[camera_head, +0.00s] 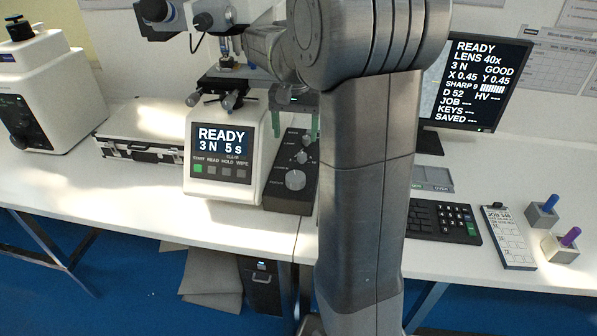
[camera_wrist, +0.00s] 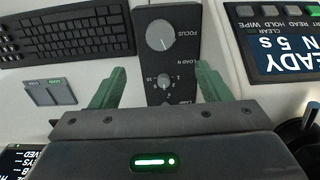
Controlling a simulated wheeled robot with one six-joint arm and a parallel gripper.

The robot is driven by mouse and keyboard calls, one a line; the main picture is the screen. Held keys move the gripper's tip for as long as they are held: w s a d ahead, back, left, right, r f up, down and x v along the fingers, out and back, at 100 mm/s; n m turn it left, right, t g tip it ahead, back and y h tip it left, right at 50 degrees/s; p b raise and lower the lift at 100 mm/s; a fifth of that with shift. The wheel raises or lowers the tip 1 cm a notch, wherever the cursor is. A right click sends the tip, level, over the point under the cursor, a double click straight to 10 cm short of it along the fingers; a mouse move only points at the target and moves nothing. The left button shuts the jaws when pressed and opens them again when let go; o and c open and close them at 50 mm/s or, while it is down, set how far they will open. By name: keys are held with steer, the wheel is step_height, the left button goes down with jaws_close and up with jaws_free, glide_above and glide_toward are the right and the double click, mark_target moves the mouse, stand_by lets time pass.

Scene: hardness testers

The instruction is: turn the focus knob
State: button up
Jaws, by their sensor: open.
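The focus knob (camera_head: 295,180) is a round pale knob at the near end of a dark control box (camera_head: 288,203). In the wrist view the focus knob (camera_wrist: 160,35), labelled FOCUS, is at top centre, past my fingertips. My gripper (camera_head: 293,112) has green fingers and is over the far part of the box, behind the focus knob. In the wrist view my gripper (camera_wrist: 161,78) is open, with one finger either side of the box's image and nothing between them held. The smaller load knob (camera_wrist: 163,80) shows between the fingers. I cannot tell the height gap.
The hardness tester (camera_head: 222,160) reads READY, 3 N, 5 s, just left of the box. The monitor (camera_head: 470,85) at right reads READY, GOOD, SHARP 9. My arm hides the middle.

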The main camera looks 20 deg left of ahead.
mark_target(296, 176)
step_height(296, 176, down, 14)
steer(key=n+b, duration=0.1)
steer(key=n, duration=0.5)
steer(key=shift+r, duration=0.15)
steer(key=shift+c, duration=0.2)
steer(key=c, duration=0.9)
steer(key=shift+c, duration=0.2)
